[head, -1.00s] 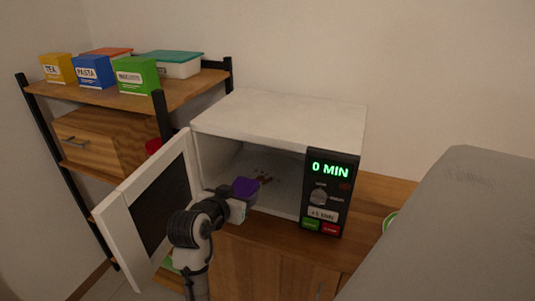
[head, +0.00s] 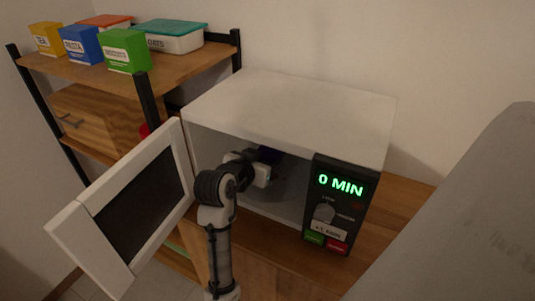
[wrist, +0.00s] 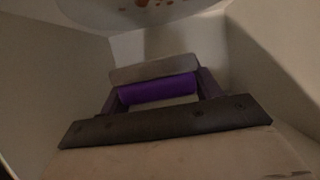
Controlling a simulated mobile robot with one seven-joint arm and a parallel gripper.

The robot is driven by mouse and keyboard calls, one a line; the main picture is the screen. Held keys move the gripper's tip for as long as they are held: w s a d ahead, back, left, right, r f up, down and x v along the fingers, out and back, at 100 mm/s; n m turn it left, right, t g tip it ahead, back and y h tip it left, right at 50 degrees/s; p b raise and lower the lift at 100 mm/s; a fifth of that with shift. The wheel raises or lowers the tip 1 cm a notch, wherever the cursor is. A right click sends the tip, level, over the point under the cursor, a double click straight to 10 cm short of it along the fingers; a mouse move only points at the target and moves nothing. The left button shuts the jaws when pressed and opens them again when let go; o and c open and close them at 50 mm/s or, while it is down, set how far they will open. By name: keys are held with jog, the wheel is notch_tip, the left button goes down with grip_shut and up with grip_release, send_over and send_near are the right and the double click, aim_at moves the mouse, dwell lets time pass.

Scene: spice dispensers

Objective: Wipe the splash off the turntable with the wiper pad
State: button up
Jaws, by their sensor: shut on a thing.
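The microwave (head: 290,110) stands open, and my gripper (head: 262,172) is inside its cavity. My gripper is shut on the wiper pad, a dark purple block (head: 270,155). In the wrist view the pad (wrist: 158,89) shows bright purple between the two fingers, with a grey strip along its far side. The pale turntable (wrist: 95,14) shows at the top edge of the wrist view, only in part. The reddish-brown splash (wrist: 150,3) lies on it as several spots, beyond the pad and cut off by the frame. In the head view the splash is hidden.
The microwave door (head: 125,205) is swung wide to the left of my arm. The cavity walls are close on both sides. The control panel (head: 338,205) reads 0 MIN. A shelf (head: 180,90) with boxes stands at the left; a grey surface (head: 470,220) is at the right.

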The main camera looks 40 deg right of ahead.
jog(key=shift+f+b, duration=2.75)
jog(key=shift+f, duration=0.2)
jog(key=shift+f+b, duration=0.65)
jog(key=shift+f, duration=0.35)
